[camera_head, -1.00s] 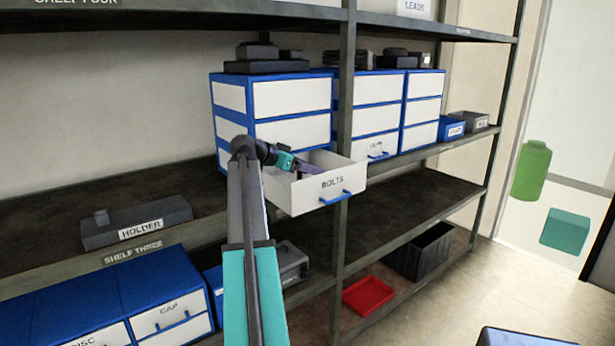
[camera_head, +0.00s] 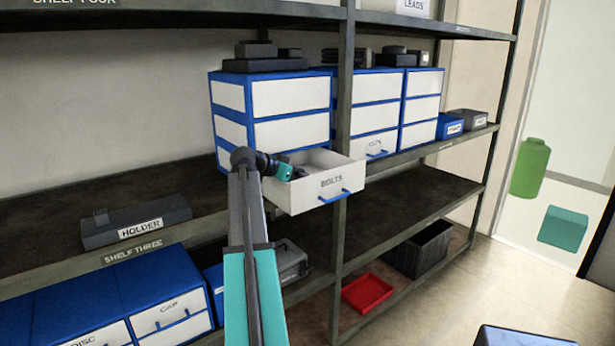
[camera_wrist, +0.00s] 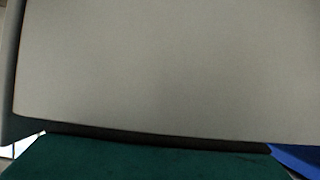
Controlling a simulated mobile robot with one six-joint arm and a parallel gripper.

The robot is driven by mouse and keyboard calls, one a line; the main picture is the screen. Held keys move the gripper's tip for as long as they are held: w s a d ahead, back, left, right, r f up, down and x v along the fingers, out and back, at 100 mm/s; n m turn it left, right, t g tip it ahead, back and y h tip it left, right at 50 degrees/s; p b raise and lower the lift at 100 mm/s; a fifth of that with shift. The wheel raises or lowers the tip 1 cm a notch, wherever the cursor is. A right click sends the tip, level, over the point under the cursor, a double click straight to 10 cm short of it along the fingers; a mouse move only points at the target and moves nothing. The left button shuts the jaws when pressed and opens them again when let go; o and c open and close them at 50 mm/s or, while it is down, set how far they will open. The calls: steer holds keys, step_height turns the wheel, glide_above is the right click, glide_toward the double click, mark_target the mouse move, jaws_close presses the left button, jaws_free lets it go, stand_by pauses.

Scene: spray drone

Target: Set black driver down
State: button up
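I cannot make out a black driver in either view. A dark grey block marked HOLDER (camera_head: 140,222) lies on the shelf at left. In the wrist view a plain grey surface (camera_wrist: 170,65) fills most of the picture, very close, above a dark green band.
More drawer cabinets (camera_head: 422,108) stand to the right on the same shelf. A red tray (camera_head: 367,293) and a black bin (camera_head: 421,250) sit below. The shelf beside the holder has bare room.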

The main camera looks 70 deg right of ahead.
steer(key=shift+r, duration=0.15)
steer(key=b+v, duration=0.2)
steer(key=v, duration=1)
steer(key=shift+b, duration=0.4)
stand_by(0.3)
